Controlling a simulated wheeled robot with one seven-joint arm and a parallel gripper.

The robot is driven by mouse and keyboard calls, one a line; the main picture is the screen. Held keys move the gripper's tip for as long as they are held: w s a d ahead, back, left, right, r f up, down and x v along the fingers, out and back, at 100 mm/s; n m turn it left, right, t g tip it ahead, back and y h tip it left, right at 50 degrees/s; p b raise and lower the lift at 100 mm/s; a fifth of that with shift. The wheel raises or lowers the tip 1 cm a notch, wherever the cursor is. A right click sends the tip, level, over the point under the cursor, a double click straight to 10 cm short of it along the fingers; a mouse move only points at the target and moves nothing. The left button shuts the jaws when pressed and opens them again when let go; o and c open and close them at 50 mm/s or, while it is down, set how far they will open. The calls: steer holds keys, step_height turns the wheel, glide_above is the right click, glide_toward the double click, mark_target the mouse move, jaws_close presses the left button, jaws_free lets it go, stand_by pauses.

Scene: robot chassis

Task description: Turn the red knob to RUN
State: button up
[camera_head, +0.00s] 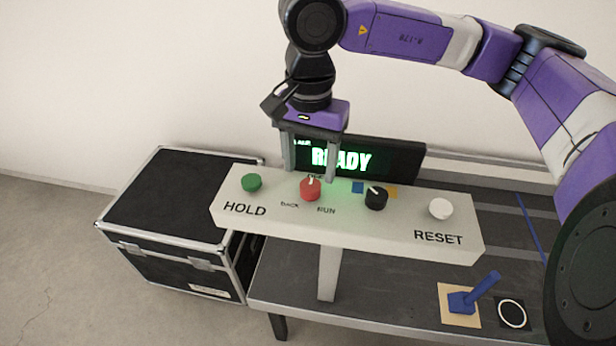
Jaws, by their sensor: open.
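The red knob (311,190) sits on the sloped top of the white control panel (350,230), between a green button and a black knob. Its pale pointer mark is at the far side of its top, near a small label that is partly hidden. The labels BACK and RUN (327,210) are printed in front of it, RUN to the right. My gripper (311,177) points down just behind and above the red knob, its two fingers apart, one to each side. The fingers do not appear to grip the knob.
A green button (252,183) marked HOLD, a black knob (376,198) and a white button (441,209) marked RESET share the panel. A screen (400,160) behind reads READY. A blue lever (475,296) stands on the lower table. A black case (170,210) is at left.

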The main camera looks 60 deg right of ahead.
mark_target(309, 185)
steer(key=shift+f+p, duration=0.35)
steer(key=shift+f, duration=1.9)
jaws_close()
steer(key=shift+f+b, duration=0.1)
steer(key=shift+b, duration=0.35)
steer(key=m+b, duration=0.1)
steer(key=b, duration=0.2)
steer(key=shift+f+m, duration=0.25)
steer(key=shift+m, duration=0.15)
steer(key=m+b, duration=0.2)
steer(key=b, duration=0.2)
steer(key=shift+m+b, duration=0.3)
steer(key=shift+b, duration=0.05)
steer(key=m+b, duration=0.3)
steer(key=b, duration=0.1)
steer(key=shift+w+m+b, duration=0.1)
steer(key=shift+m+b, duration=0.2)
steer(key=shift+b, duration=0.05)
steer(key=m+b, duration=0.3)
steer(key=shift+r+m+b, duration=0.3)
steer(key=shift+m+b, duration=0.05)
steer(key=shift+m, duration=0.05)
steer(key=shift+r, duration=0.1)
